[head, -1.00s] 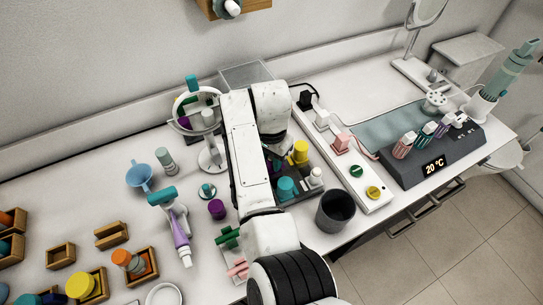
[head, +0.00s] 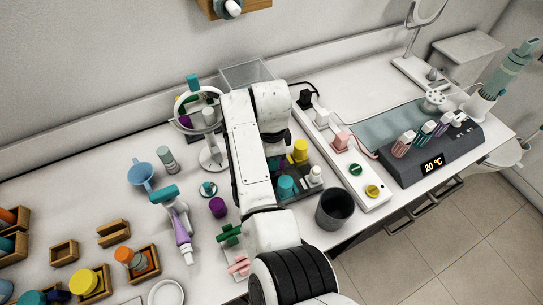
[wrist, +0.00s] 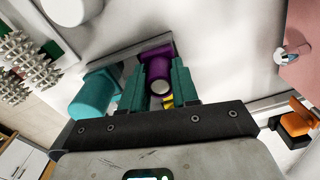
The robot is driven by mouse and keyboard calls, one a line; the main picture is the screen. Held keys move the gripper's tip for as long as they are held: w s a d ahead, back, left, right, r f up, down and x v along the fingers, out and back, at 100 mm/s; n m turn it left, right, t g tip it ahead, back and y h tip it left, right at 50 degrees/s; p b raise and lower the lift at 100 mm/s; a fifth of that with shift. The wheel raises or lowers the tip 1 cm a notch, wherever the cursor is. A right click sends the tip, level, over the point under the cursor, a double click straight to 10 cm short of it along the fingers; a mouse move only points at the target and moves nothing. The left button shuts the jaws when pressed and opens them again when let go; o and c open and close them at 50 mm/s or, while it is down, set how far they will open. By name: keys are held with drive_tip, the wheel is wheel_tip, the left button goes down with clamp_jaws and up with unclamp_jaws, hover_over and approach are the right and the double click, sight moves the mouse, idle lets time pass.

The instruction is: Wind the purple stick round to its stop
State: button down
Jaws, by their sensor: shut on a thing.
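The purple stick (wrist: 155,54) shows in the wrist view as a purple round piece with a pale centre, between and just beyond my green fingertips. My gripper (wrist: 162,80) is shut on it; the fingers hide part of its sides. In the head view my arm covers most of the stick and the gripper, over the dark tray (head: 300,192). A teal cylinder (wrist: 92,95) stands close on the left of the fingers in the wrist view. A bit of yellow (wrist: 168,103) shows between the fingers.
In the head view a yellow cylinder (head: 301,150) and a teal one (head: 287,186) stand in the tray close to my arm. A dark cup (head: 335,208) and white power strip (head: 349,172) are to the right. A separate purple cylinder (head: 217,207) is on the left.

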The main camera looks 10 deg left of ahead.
drive_tip(key=shift+m, duration=0.3)
drive_tip(key=c, duration=0.8)
unclamp_jaws()
wheel_tip(320, 180, up, 11)
drive_tip(key=shift+f+b, duration=0.1)
drive_tip(key=shift+b, duration=0.7)
